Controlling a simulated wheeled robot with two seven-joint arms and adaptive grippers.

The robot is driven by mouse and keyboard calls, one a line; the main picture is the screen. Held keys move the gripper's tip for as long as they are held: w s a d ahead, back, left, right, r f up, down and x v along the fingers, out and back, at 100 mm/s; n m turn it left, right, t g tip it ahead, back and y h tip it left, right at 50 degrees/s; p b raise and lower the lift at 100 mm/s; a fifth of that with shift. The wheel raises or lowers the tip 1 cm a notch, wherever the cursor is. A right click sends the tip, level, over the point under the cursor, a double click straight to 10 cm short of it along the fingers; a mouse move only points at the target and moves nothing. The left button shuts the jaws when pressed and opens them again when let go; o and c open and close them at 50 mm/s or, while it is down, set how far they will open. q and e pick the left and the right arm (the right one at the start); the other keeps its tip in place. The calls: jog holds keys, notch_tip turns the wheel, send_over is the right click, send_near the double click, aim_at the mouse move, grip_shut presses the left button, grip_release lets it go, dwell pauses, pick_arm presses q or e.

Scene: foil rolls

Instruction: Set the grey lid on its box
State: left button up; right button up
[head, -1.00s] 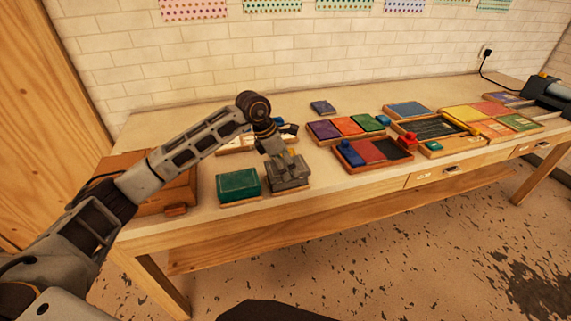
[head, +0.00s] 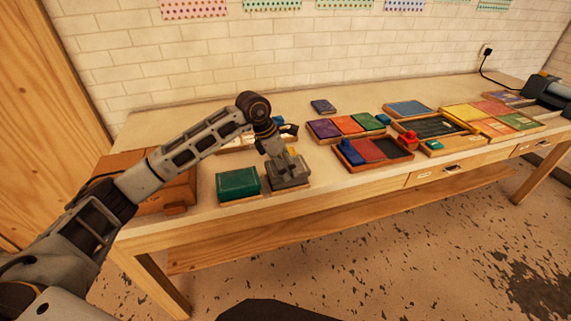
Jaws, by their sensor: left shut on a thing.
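The grey lid (head: 291,180) is at the front of the table, right of a green box. It sits on or just over its box, whose light edge (head: 292,188) shows low down; I cannot tell if the two are fully seated. My left gripper (head: 287,165) points down onto the lid from above and is shut on it, with the fingertips partly hidden. My right gripper is not in view.
The green box (head: 238,184) stands close on the left. A wooden case (head: 150,190) is further left. Trays with coloured blocks (head: 373,151) fill the right. The table's front edge (head: 330,190) is near the lid.

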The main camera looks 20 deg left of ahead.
pick_arm(q)
jog(key=shift+f+b, duration=0.4)
jog(key=shift+f, duration=0.2)
dwell(0.6)
jog(key=o, duration=0.9)
jog(key=shift+o, duration=0.2)
jog(key=shift+r, duration=0.15)
jog(key=v, duration=1.1)
jog(key=shift+r, duration=0.4)
jog(key=shift+a+r, duration=0.1)
jog(key=shift+r, duration=0.05)
notch_tip(320, 180, up, 9)
jog(key=p, duration=0.9)
jog(key=shift+r+p, duration=0.4)
jog(key=shift+p, duration=0.2)
